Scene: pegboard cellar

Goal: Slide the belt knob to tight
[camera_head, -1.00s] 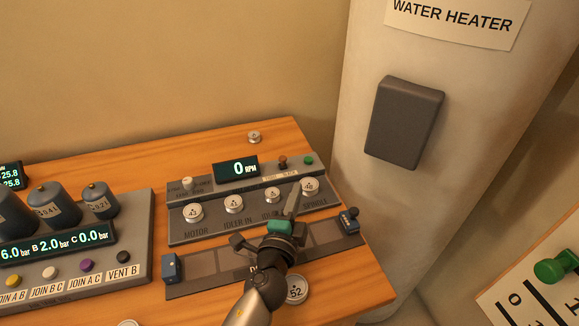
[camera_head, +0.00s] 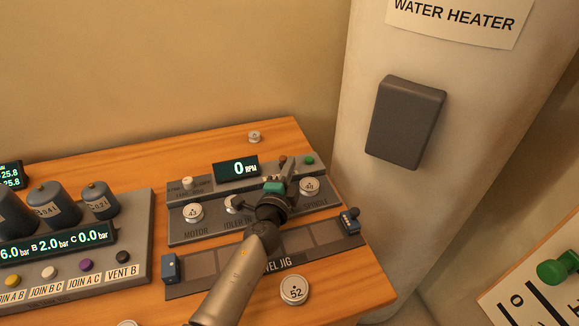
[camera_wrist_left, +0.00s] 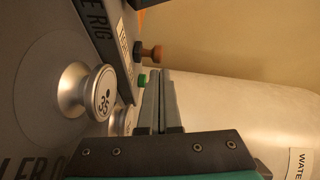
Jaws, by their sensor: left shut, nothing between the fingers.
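My left gripper (camera_head: 290,168) is shut and empty, over the right part of the console, well to the right of that knob. The arm hides part of the console's middle. My right gripper is not in view.
Numbered silver pulleys, such as this one (camera_head: 193,212), stand on the console. The RPM display (camera_head: 236,170) reads 0. The jig (camera_head: 215,273) lies in front, with a loose pulley (camera_head: 294,290) near it. A pressure panel (camera_head: 140,215) stands left; the water heater (camera_head: 365,200) rises right.

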